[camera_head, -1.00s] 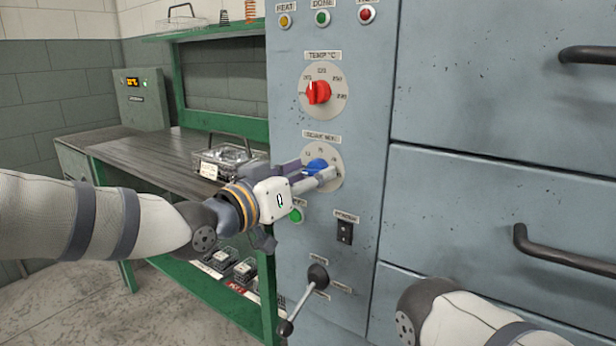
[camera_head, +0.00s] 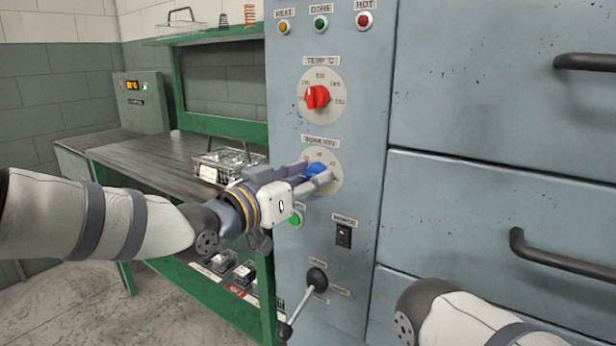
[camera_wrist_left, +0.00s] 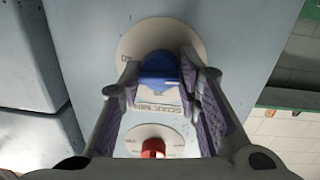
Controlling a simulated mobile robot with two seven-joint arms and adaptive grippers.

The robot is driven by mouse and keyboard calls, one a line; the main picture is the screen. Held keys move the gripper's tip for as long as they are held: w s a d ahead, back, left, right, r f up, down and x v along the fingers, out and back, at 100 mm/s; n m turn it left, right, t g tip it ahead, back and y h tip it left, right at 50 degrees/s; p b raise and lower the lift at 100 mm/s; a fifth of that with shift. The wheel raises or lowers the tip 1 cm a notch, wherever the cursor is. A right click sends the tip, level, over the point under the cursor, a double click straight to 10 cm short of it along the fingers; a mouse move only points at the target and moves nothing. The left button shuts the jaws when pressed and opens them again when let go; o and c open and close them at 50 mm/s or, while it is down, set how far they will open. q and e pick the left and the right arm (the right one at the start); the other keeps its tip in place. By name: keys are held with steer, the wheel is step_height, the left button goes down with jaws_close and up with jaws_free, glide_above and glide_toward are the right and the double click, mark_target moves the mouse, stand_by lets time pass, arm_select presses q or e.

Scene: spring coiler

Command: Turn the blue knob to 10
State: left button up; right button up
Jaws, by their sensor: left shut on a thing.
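The blue knob (camera_head: 317,168) sits on a pale round dial (camera_head: 334,184) on the grey-blue panel, below a label reading like "SOAK MIN". My left gripper (camera_head: 318,178) reaches in from the left and is shut on the blue knob, a finger on each side. In the left wrist view, the blue knob (camera_wrist_left: 159,70) shows between the fingers, with a white pointer line on it. The fingers cover part of the dial, and I cannot read which number the knob points to. My right arm shows at the lower right, but its gripper is out of view.
A red temperature knob (camera_head: 317,97) is above the blue one. A green button (camera_head: 296,218), a black switch (camera_head: 343,235) and a lever (camera_head: 302,303) are below. A green-framed bench (camera_head: 130,155) with a wire basket (camera_head: 225,163) stands left. Drawer handles (camera_head: 585,63) stick out at right.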

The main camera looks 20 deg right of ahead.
arm_select(q)
steer(key=m+p, duration=0.1)
steer(key=m, duration=0.3)
steer(key=shift+r+y, duration=0.2)
steer(key=shift+y, duration=0.1)
steer(key=shift+m+p, duration=0.65)
steer(key=shift+m, duration=1.35)
arm_select(e)
steer(key=shift+w+r+t, duration=0.5)
steer(key=shift+w+r, duration=0.8)
steer(key=shift+r, duration=0.15)
arm_select(q)
steer(key=o, duration=1.1)
steer(key=shift+w+f, duration=0.1)
arm_select(e)
steer(key=shift+w, duration=0.1)
arm_select(q)
steer(key=v, duration=1.2)
